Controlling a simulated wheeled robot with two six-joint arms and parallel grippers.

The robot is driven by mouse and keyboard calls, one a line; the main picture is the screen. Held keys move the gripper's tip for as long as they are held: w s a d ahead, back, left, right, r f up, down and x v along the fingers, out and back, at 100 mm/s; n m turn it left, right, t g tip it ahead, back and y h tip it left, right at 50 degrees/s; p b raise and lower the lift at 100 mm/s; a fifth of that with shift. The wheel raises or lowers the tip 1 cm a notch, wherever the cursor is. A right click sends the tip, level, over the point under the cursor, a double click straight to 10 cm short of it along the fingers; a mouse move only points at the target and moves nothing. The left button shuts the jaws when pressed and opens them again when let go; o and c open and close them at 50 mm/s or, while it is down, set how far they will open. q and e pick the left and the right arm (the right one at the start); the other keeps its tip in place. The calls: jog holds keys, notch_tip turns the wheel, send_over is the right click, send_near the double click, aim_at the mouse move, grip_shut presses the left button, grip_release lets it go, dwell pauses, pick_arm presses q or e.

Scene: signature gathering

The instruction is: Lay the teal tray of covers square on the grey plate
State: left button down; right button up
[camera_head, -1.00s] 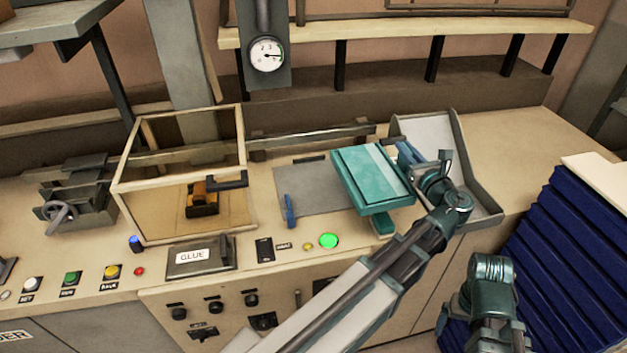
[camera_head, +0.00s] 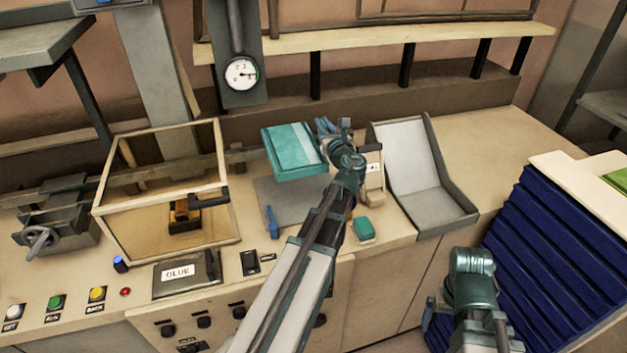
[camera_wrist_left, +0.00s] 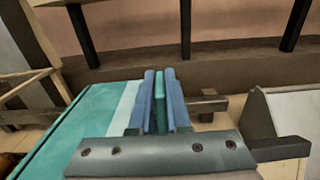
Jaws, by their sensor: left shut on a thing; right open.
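The teal tray of covers (camera_head: 290,145), with a paler strip on top, is held in the air by my left gripper (camera_head: 326,127), which is shut on its right-hand side. In the left wrist view the blue fingers (camera_wrist_left: 160,100) pinch a thin teal piece of the tray, and the tray (camera_wrist_left: 80,120) extends to the left. The grey plate (camera_head: 296,208) lies flat on the bench below the tray. The tray hides the plate's back part, and my arm hides part of its right side. My right gripper (camera_head: 432,312) is low at the right, open, away from the tray.
A glass-sided box (camera_head: 165,225) with a wooden frame stands left of the plate. A blue lever (camera_head: 271,222) is at the plate's left edge. A beige device (camera_head: 374,182), a small teal block (camera_head: 364,230) and a grey open chute (camera_head: 425,180) are to the right.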

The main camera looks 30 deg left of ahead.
pick_arm(q)
notch_tip(320, 180, down, 17)
jog(key=b, duration=1.6)
jog(key=shift+f, duration=0.15)
jog(key=c, duration=0.9)
grip_release()
jog(key=shift+r, duration=0.2)
jog(key=v, duration=1.2)
jog(key=shift+r, duration=0.15)
